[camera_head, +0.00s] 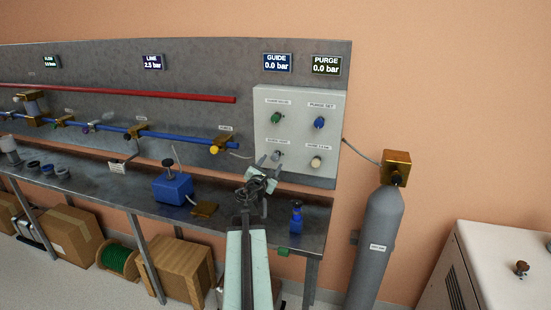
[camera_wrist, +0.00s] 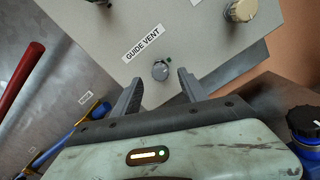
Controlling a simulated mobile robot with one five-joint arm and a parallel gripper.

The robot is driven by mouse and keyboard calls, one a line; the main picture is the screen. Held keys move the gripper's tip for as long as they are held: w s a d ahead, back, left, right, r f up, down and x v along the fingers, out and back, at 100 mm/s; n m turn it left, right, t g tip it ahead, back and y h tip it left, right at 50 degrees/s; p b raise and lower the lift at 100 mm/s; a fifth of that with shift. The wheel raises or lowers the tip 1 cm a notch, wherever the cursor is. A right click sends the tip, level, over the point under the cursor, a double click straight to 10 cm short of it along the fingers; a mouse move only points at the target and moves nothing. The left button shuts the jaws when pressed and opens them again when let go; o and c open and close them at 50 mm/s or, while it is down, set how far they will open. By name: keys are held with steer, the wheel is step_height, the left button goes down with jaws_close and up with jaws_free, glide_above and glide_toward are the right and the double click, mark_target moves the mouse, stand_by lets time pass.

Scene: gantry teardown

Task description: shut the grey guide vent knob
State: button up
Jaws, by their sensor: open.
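The grey guide vent knob (camera_wrist: 160,70) sits on a light panel (camera_wrist: 200,40) just below its GUIDE VENT label (camera_wrist: 144,42) in the wrist view. A small green mark (camera_wrist: 169,59) is beside it. My gripper (camera_wrist: 160,88) is open, with its two fingers to either side of the knob in the picture; I cannot tell whether they touch it. In the head view my gripper (camera_head: 266,168) is in front of the panel's lower left knob (camera_head: 277,155), which it partly covers. The GUIDE display (camera_head: 277,62) reads 0.0 bar.
The panel also has a green knob (camera_head: 277,117), a blue knob (camera_head: 319,123) and a beige knob (camera_head: 316,162). A blue bottle (camera_head: 296,220) and a blue box (camera_head: 173,188) stand on the bench. A grey cylinder (camera_head: 377,240) stands to the right.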

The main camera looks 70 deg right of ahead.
mark_target(275, 158)
steer(key=d, duration=0.6)
steer(key=shift+w, duration=0.2)
steer(key=shift+c, duration=0.3)
